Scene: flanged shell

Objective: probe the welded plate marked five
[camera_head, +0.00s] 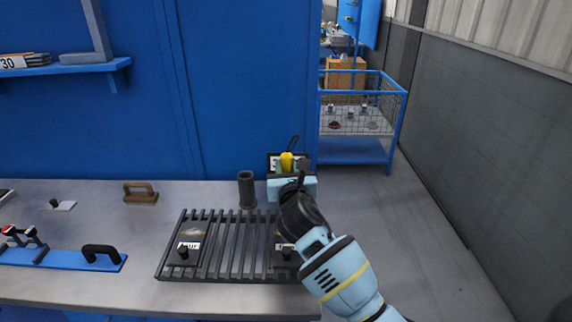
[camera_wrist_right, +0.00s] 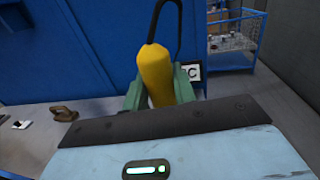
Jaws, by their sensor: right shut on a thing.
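My right gripper (camera_head: 287,167) is shut on a yellow probe (camera_head: 287,160) with a black cable loop at its top. In the right wrist view the probe (camera_wrist_right: 154,72) stands between the green fingers of the gripper (camera_wrist_right: 160,92). Its lower end is hidden behind the gripper body. The gripper is at the back edge of the bench, beyond the slatted rack. Two dark plates with black knobs and white labels lie on the rack: a left plate (camera_head: 186,250) and a right plate (camera_head: 283,262), partly behind my arm. Their marks are too small to read.
The slatted rack (camera_head: 228,248) sits on the grey bench (camera_head: 150,222). A dark upright cylinder (camera_head: 246,188) stands behind it. A brown handled block (camera_head: 140,194) and a blue rail (camera_head: 70,260) lie left. A card marked C (camera_wrist_right: 191,71) is beyond the gripper. A wire cage (camera_head: 357,125) stands behind.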

